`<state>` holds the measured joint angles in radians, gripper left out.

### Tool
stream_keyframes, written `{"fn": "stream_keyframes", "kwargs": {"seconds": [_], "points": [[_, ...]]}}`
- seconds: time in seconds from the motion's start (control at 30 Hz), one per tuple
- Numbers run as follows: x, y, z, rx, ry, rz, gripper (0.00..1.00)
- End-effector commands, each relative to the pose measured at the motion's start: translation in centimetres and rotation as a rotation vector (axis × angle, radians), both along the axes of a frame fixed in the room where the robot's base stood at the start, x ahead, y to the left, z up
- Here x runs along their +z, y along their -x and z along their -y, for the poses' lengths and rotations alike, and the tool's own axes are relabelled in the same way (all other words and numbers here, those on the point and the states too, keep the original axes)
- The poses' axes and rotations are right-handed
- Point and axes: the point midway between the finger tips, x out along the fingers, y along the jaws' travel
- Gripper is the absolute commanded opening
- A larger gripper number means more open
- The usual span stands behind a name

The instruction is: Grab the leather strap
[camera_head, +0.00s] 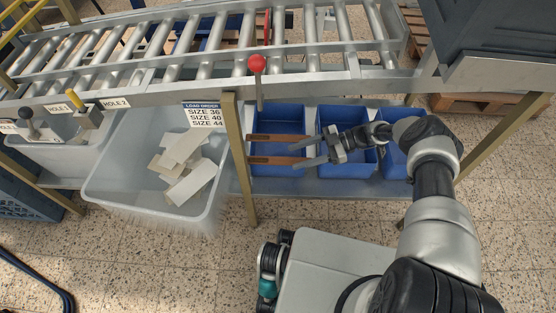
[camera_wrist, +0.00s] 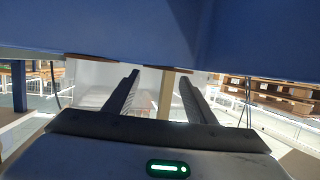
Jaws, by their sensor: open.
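Two brown leather straps lie nearly parallel across the left blue bin, an upper strap (camera_head: 270,137) and a lower strap (camera_head: 268,160). Their left ends reach the bin's left edge. My gripper (camera_head: 293,160) is open and comes in from the right, with its fingertips close to the lower strap's right part. I cannot tell whether they touch it. In the wrist view both fingers (camera_wrist: 158,78) are apart with no strap clearly held between them. Thin brown edges, likely a strap (camera_wrist: 95,57), show beneath a large blue surface there.
Blue bins, including a middle bin (camera_head: 345,113), stand on a shelf under a roller conveyor (camera_head: 200,65). A yellow post (camera_head: 238,150) stands just left of the straps. A red-knobbed lever (camera_head: 257,66) rises above them. A clear tub (camera_head: 110,190) holds pale pieces.

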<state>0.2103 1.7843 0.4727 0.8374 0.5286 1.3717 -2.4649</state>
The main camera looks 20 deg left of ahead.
Motion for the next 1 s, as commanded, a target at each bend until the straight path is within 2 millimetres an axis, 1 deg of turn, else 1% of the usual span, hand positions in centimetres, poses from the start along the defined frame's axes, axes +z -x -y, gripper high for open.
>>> {"fn": "stream_keyframes", "kwargs": {"seconds": [0.13,0.3,0.37,0.43,0.6,0.63,0.77,0.8,0.9,1.0], "points": [[-0.6,0.4,-1.2,0.003,0.000,-0.002,0.51],[-1.5,1.1,-3.6,0.004,0.000,-0.002,0.51],[-1.7,1.4,-4.1,0.003,0.001,0.000,0.51],[-1.8,1.5,-4.5,0.001,0.000,0.000,0.51],[-1.8,1.5,-4.5,0.000,0.000,0.000,0.51],[-1.8,1.5,-4.5,0.000,0.000,0.000,0.49],[-1.8,1.5,-4.5,0.000,0.000,0.000,0.27],[-1.8,1.5,-4.5,0.000,0.000,0.000,0.20],[-1.8,1.5,-4.5,0.000,0.000,0.000,0.05],[-1.8,1.5,-4.5,0.000,0.000,0.000,0.05]]}}
